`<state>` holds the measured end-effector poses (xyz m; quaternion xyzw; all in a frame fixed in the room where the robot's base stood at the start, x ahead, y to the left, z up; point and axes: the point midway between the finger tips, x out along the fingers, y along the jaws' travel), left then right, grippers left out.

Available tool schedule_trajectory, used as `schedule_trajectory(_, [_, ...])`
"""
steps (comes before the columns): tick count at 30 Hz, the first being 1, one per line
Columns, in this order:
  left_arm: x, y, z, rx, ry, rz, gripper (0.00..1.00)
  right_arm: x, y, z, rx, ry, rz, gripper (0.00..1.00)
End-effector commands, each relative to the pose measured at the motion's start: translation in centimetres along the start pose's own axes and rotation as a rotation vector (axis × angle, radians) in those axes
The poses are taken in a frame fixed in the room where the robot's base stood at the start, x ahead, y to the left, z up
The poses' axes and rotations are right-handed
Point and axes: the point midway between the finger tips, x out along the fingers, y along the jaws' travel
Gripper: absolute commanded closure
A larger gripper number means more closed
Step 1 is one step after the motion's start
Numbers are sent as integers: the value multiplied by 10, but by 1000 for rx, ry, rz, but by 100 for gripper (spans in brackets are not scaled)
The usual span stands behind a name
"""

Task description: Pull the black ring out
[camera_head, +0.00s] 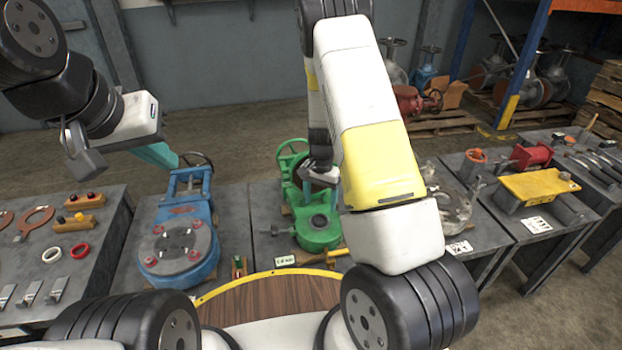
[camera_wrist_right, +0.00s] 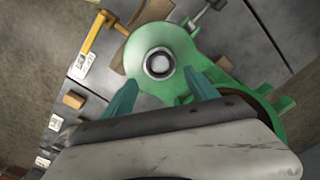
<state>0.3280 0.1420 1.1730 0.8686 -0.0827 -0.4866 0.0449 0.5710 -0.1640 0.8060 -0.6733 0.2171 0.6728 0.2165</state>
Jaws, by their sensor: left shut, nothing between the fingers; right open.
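A green valve body (camera_head: 318,236) stands on the middle table, with a round opening in its top flange. A dark ring (camera_head: 318,221) sits in that opening. In the right wrist view, the green flange (camera_wrist_right: 152,38) faces me and the dark ring (camera_wrist_right: 159,63) surrounds a bright grey centre. My right gripper (camera_wrist_right: 161,88) is open, its two teal fingers apart, pointing toward the flange with nothing between them. In the head view my right arm partly hides the valve and that gripper.
A blue valve (camera_head: 184,245) with a grey flange stands to the left. A left table (camera_head: 95,235) holds rings and small blocks. A yellow plate (camera_head: 540,185) lies right.

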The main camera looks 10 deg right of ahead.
Motion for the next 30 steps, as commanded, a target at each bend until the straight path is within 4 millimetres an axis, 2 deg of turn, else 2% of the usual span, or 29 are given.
schedule_trajectory(9, [0, 0, 0, 0, 0, 0, 100, 38, 0, 0, 1, -2, 0, 33])
schedule_trajectory(15, [0, 0, 0, 0, 0, 0, 100, 56, 0, 1, -1, -2, 0, 33])
schedule_trajectory(21, [0, 0, 0, 0, 0, 0, 100, 63, 0, 1, -1, -2, 0, 33])
schedule_trajectory(30, [0, 0, 0, 0, 0, 0, 100, 64, 0, 0, -1, -1, -1, 35])
